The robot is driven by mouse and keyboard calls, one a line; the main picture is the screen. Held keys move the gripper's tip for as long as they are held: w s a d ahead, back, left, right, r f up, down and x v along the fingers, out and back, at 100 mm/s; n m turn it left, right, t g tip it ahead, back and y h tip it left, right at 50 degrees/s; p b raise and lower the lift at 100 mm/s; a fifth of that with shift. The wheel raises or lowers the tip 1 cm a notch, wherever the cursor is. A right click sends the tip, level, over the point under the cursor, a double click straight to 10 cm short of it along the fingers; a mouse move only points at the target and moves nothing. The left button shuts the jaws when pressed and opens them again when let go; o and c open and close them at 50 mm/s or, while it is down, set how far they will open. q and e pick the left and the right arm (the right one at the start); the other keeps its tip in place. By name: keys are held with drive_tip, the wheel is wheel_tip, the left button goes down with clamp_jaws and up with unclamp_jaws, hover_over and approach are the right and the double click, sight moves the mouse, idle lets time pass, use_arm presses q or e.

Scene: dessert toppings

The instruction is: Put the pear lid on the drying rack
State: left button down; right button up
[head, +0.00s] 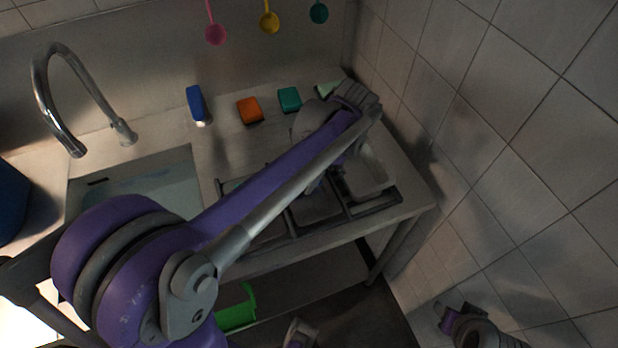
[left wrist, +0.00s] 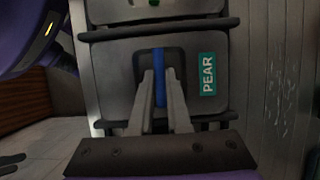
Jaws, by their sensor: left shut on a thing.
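The pear lid is a dark grey plate with rounded corners and a teal PEAR label (left wrist: 208,74). It fills the middle of the left wrist view, its bare surface (left wrist: 112,75) facing the camera. A blue upright handle (left wrist: 159,72) stands over a dark recess in it. My left gripper (left wrist: 163,78) is shut on this handle, with one finger on each side. Dark rack bars (left wrist: 160,29) cross above and below the lid; I cannot tell whether it touches them. In the head view my left arm hides the gripper and most of the lid.
A dark-barred rack (head: 373,208) lies at the counter's front right. The sink (head: 150,165) and faucet (head: 75,85) are left. The tiled wall (head: 490,130) closes the right side.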

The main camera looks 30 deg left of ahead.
use_arm(q)
drive_tip(key=c, duration=0.8)
unclamp_jaws()
drive_tip(key=shift+r, duration=0.1)
drive_tip(key=v, duration=1)
drive_tip(key=shift+r+p, duration=0.35)
drive_tip(key=shift+p, duration=0.05)
drive_tip(key=shift+f, duration=0.1)
